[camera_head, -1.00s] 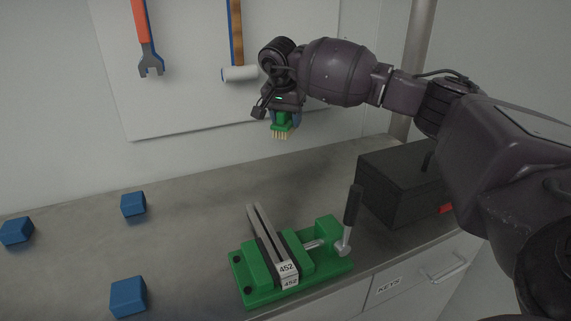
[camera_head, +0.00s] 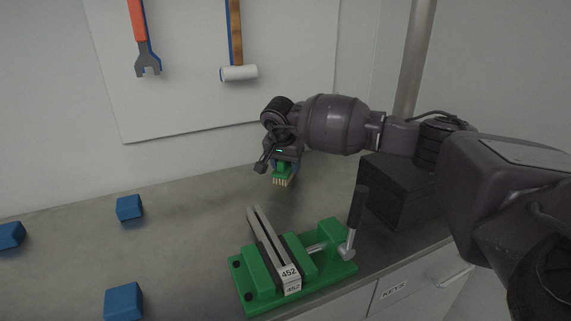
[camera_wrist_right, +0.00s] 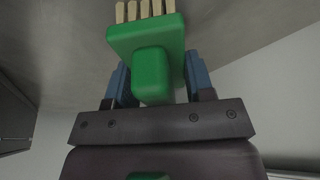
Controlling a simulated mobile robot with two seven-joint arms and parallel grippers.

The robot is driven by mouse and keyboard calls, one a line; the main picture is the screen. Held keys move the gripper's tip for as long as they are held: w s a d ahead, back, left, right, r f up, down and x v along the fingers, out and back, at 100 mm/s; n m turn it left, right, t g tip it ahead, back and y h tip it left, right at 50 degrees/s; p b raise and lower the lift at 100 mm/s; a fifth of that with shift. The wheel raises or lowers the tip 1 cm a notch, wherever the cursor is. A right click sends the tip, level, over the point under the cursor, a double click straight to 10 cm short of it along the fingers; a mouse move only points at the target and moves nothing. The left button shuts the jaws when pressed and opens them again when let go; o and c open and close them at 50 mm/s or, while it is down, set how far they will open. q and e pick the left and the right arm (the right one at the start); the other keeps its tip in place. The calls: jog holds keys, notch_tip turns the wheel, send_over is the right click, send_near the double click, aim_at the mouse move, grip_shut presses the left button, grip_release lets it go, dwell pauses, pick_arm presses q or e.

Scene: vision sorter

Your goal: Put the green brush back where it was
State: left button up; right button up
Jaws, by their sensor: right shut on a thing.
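The green brush (camera_head: 282,173) with pale bristles is held in my right gripper (camera_head: 277,165), bristles pointing down, above the back of the workbench in the head view. In the right wrist view the green brush (camera_wrist_right: 148,62) sits between the two blue fingers of my right gripper (camera_wrist_right: 158,85), its bristles at the top edge. The gripper is shut on it. The brush appears apart from the bench. My left gripper is not in view.
A green vise (camera_head: 262,273) holding grey bars labelled 452 stands in front. Several blue blocks (camera_head: 129,207) lie on the left of the bench (camera_head: 185,250). A dark box (camera_head: 385,190) stands at right. A wrench (camera_head: 144,45) and a hammer (camera_head: 238,73) hang on the white wall board (camera_head: 190,105).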

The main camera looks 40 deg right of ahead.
jog(key=shift+r, duration=0.15)
jog(key=shift+f, duration=0.2)
jog(key=o, duration=0.9)
